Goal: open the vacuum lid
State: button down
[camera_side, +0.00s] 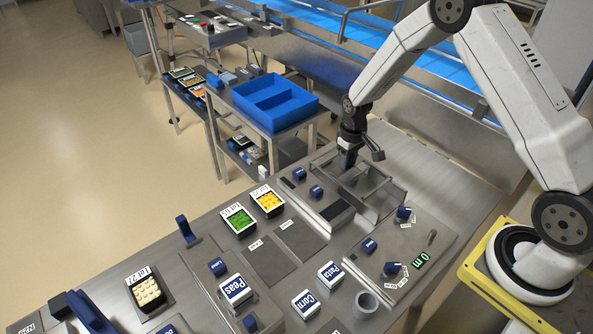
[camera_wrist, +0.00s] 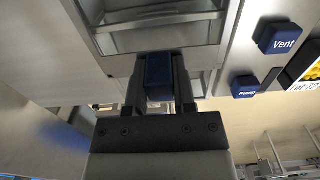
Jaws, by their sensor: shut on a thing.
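The vacuum lid (camera_side: 382,200) is a metal frame with a clear-looking window, on the steel sealer at the back of the bench in the side view. The lid's frame also fills the top of the wrist view (camera_wrist: 155,17). My gripper (camera_side: 349,154) is at its far edge. In the wrist view my gripper (camera_wrist: 159,82) is shut on the dark blue lid handle (camera_wrist: 159,72), one finger on each side. The handle is mostly hidden by my gripper in the side view.
Blue Vent (camera_wrist: 278,38) and Pump (camera_wrist: 245,86) buttons sit beside the lid. Filled green (camera_side: 238,219) and yellow (camera_side: 268,201) trays stand left of it. A control panel (camera_side: 392,262) is in front. A blue bin (camera_side: 276,104) stands on a cart behind.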

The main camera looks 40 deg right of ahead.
aim_at(362, 176)
jog(key=shift+s, duration=2.65)
jog(key=shift+c, duration=2.4)
grip_release()
jog(key=shift+r, duration=0.15)
jog(key=shift+r, duration=3.35)
